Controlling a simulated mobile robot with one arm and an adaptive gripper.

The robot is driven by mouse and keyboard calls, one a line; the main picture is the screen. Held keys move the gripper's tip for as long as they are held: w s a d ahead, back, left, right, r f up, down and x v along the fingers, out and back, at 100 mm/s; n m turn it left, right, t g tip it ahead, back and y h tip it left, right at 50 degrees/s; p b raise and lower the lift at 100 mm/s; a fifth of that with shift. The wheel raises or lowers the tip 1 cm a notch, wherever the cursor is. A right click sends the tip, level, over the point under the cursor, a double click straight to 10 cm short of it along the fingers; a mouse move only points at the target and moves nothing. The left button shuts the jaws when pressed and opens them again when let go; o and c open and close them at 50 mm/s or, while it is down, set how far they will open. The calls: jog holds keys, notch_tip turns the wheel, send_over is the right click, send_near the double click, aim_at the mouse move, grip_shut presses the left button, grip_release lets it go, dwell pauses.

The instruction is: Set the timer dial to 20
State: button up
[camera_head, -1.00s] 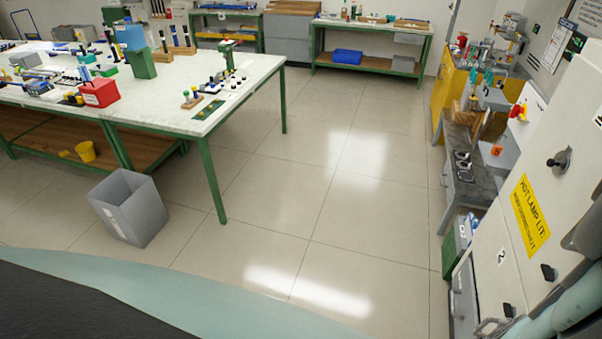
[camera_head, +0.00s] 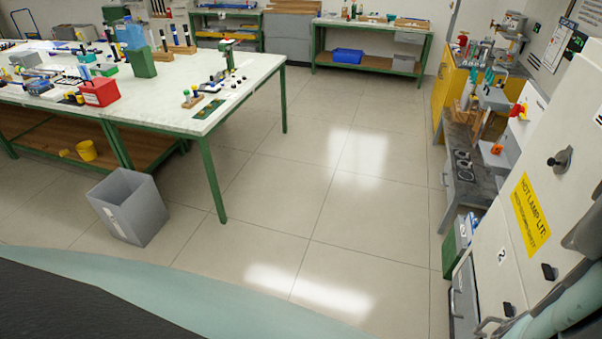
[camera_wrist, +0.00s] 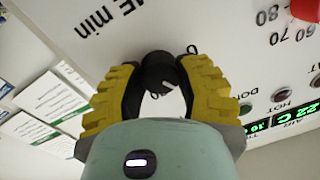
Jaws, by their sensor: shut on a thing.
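In the wrist view my gripper (camera_wrist: 160,82) has its yellow ribbed fingers closed around a dark round timer dial (camera_wrist: 158,66) on a pale panel. The fingers touch the dial from both sides. Printed text ending in "E min" (camera_wrist: 97,20) stands upside down beside it. Most of the dial's scale and its pointer are hidden by the fingers or too small to read, so I cannot tell its setting. In the head view, my gripper is out of sight and only part of my arm shows at the lower right.
Papers (camera_wrist: 45,100) hang at left. In the head view a grey bin (camera_head: 130,208) stands by the workbench (camera_head: 190,110); the floor is clear.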

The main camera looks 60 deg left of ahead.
grip_shut()
jog(key=shift+f+m+b, duration=0.1)
jog(key=shift+m+b, duration=0.35)
jog(key=shift+m, duration=0.05)
jog(key=m+b, duration=1)
jog(key=b, duration=0.1)
jog(key=shift+f+h, duration=0.1)
jog(key=shift+h, duration=0.3)
jog(key=shift+m+b, duration=0.3)
jog(key=shift+b, duration=0.05)
